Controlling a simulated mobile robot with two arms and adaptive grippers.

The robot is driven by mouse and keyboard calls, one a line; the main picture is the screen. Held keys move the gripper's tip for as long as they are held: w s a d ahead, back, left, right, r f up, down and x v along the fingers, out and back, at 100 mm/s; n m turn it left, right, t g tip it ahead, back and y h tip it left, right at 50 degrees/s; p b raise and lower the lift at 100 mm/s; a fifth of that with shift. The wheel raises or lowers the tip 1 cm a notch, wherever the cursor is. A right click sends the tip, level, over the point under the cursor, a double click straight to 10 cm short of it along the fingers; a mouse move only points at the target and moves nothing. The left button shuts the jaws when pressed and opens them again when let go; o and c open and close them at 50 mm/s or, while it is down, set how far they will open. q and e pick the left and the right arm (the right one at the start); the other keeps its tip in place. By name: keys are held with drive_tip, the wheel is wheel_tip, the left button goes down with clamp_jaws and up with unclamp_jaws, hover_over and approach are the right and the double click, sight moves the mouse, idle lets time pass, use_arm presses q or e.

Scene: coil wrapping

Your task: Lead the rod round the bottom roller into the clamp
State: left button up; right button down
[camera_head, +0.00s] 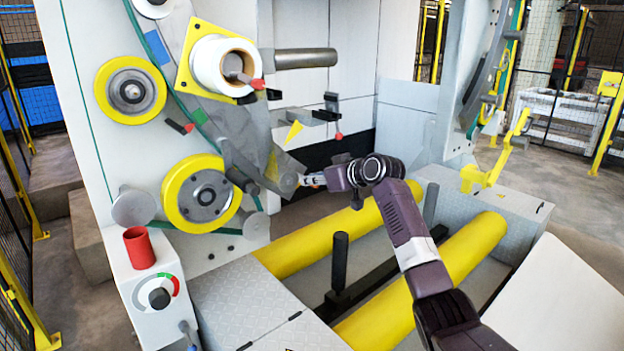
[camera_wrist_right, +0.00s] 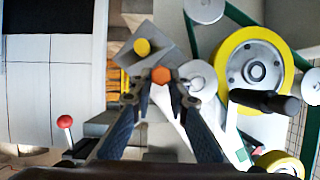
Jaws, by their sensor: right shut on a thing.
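My right gripper (camera_head: 308,180) reaches in from the right to the lower end of the grey machine arm, right of the large yellow-rimmed wheel (camera_head: 180,207). In the right wrist view its two fingers (camera_wrist_right: 162,92) close around a small orange piece (camera_wrist_right: 162,75), which looks like the end of the rod; the rest of the rod is hard to make out. The yellow wheel also shows in the right wrist view (camera_wrist_right: 236,83), right of the fingers. Small grey rollers (camera_head: 133,207) sit beside the wheel. I cannot tell which part is the clamp. My left gripper is out of view.
A white-and-yellow coil reel (camera_head: 220,68) and a grey horizontal shaft (camera_head: 306,58) are above. Two long yellow rollers (camera_head: 300,246) lie below my arm, with a black upright post (camera_head: 340,262) between them. A control box with a red cylinder (camera_head: 139,248) stands at lower left.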

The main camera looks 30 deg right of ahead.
drive_tip(key=d+r+p, duration=0.4)
drive_tip(key=r+p, duration=0.5)
drive_tip(key=r, duration=0.2)
drive_tip(key=shift+w, duration=0.3)
idle(0.6)
idle(0.6)
drive_tip(key=shift+r, duration=0.1)
drive_tip(key=d+r+p, duration=0.3)
drive_tip(key=r+p, duration=0.5)
drive_tip(key=r, duration=0.1)
drive_tip(key=shift+w+d, duration=0.25)
idle(0.6)
idle(0.4)
